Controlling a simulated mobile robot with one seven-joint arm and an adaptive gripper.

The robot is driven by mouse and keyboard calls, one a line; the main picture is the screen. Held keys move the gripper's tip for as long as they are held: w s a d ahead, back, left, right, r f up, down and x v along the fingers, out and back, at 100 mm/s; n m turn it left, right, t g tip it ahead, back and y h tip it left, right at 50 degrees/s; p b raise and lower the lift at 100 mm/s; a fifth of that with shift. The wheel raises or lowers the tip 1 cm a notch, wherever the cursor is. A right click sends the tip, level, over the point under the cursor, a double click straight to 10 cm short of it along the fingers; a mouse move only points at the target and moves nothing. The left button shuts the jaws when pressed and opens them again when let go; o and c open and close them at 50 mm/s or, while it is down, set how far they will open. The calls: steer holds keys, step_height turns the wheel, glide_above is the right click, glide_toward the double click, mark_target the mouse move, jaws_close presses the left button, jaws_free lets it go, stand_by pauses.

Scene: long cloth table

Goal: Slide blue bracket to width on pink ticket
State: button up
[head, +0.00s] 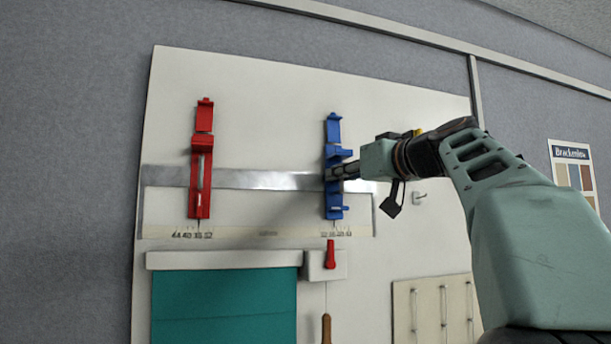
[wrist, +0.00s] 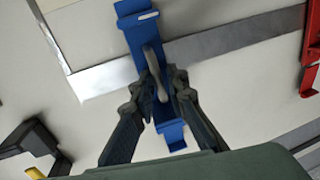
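The blue bracket (head: 334,195) stands upright on a horizontal metal rail (head: 262,179) on a pale wall board, at the right part of the rail. Its lower tip is over the right-hand number scale (head: 336,233), whose figures are too small to read surely. My gripper (head: 337,173) is at the bracket's middle. In the wrist view the blue bracket (wrist: 135,28) shows a grey handle bar (wrist: 155,72), with my gripper's fingertips (wrist: 162,78) drawn close on both sides of it. I see no pink ticket in either view.
A red bracket (head: 201,180) is on the rail's left part, over another number scale (head: 192,235). A hook (head: 420,198) is to the right. The rail between the brackets is clear.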

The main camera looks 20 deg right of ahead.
steer(key=s+d, duration=0.1)
steer(key=s, duration=0.6)
steer(key=shift+s+d, duration=0.2)
steer(key=shift+d, duration=0.05)
stand_by(0.3)
